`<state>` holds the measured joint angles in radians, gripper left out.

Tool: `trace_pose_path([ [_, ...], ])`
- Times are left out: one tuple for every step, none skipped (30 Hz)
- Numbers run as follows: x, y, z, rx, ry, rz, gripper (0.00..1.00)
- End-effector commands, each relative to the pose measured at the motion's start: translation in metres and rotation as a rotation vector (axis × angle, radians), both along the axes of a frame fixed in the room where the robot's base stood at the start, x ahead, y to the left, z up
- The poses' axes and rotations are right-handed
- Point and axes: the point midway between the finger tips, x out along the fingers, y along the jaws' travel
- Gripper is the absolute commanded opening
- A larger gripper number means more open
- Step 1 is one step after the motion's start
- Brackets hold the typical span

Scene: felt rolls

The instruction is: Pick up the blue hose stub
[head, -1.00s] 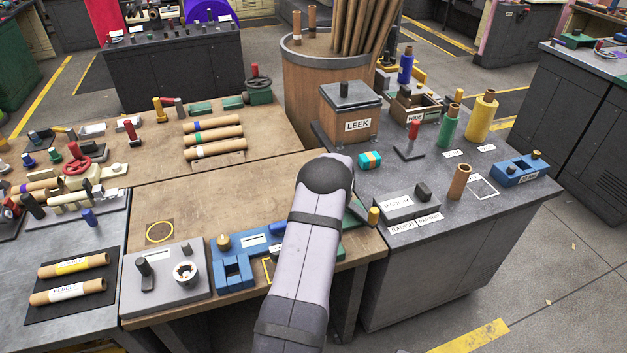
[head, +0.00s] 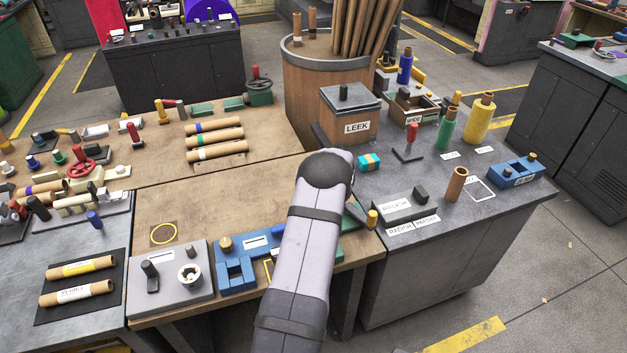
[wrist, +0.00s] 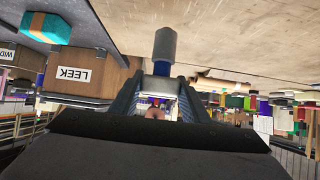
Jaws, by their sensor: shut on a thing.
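My gripper (wrist: 162,78) is in the wrist view, its two dark fingers shut on a short blue-grey cylinder, which I take to be the blue hose stub (wrist: 165,45). The stub sticks out beyond the fingertips, with a darker blue part close to them. Pale wooden bench top lies behind it in that view; I cannot tell whether the stub touches it. In the head view my arm hides the gripper and the stub.
The LEEK box (head: 347,120) and a teal and orange block (head: 369,162) stand beyond my arm. A blue fixture (head: 236,268) and a grey plate (head: 170,282) are at the bench front. The bench left of my arm (head: 235,210) is mostly clear.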

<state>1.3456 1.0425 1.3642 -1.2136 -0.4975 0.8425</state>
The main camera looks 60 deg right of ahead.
Motion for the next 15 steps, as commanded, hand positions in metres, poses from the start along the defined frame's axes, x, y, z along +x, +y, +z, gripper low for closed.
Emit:
trace_pose_path([
  [0.0,0.0,0.005,-0.001,-0.001,0.0,0.1],
  [0.0,0.0,0.006,-0.001,-0.001,0.0,0.1],
  [0.0,0.0,0.008,-0.001,-0.001,0.0,0.1],
  [0.0,0.0,0.009,-0.001,-0.001,0.0,0.1],
  [0.0,0.0,0.011,-0.001,-0.001,0.0,0.1],
  [0.0,0.0,0.012,-0.001,-0.001,0.0,0.1],
  [0.0,0.0,0.013,-0.001,-0.001,0.0,0.1],
  [0.0,0.0,0.014,-0.001,-0.001,0.0,0.1],
  [0.0,0.0,0.016,-0.001,-0.001,0.0,0.1],
  [0.0,0.0,0.016,-0.001,-0.001,0.0,0.1],
  [0.0,0.0,0.017,-0.001,-0.001,0.0,0.1],
  [0.0,0.0,0.017,-0.001,-0.001,0.0,0.1],
  [0.0,0.0,0.017,-0.001,-0.001,0.0,0.1],
  [0.0,0.0,0.017,-0.001,-0.001,0.0,0.1],
  [0.0,0.0,0.017,-0.001,-0.001,0.0,0.1],
])
